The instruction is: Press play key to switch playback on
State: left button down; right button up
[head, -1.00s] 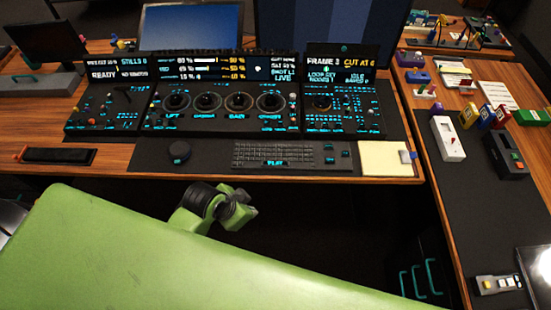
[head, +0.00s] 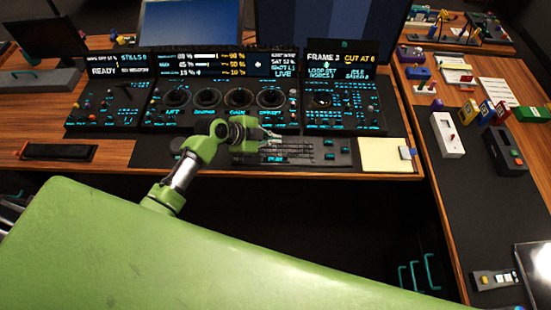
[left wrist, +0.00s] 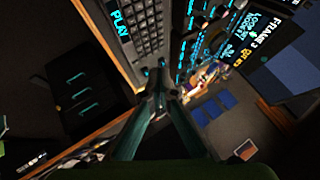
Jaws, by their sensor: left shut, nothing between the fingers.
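The play key, a dark key lettered PLAY (head: 275,160) in cyan, lies at the front middle of the black keyboard (head: 308,150) on the desk. In the left wrist view the PLAY lettering (left wrist: 121,22) is at the upper left, beside the rows of keys. My left gripper (head: 274,141) is shut and empty above the back part of the keyboard, behind the play key in the head view. Its fingertips (left wrist: 161,76) meet in the left wrist view, apart from the PLAY lettering. I cannot tell their exact height. My right gripper is not in view.
The trackball panel (head: 222,118) with its lit screens stands behind the keyboard. A pale note pad (head: 385,156) lies to the right, and a dark bar-shaped device (head: 58,152) to the left. A side desk at right holds a white device (head: 447,135) and several small items.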

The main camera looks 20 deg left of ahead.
pick_arm(q)
jog(key=b, duration=0.6)
send_over(274, 160)
notch_tip(274, 160, down, 8)
jog(key=shift+r, duration=0.1)
jog(key=shift+f+b, duration=0.55)
jog(key=shift+b, duration=0.05)
dwell(0.7)
jog(key=shift+f+b, duration=0.35)
jog(key=shift+b, duration=0.1)
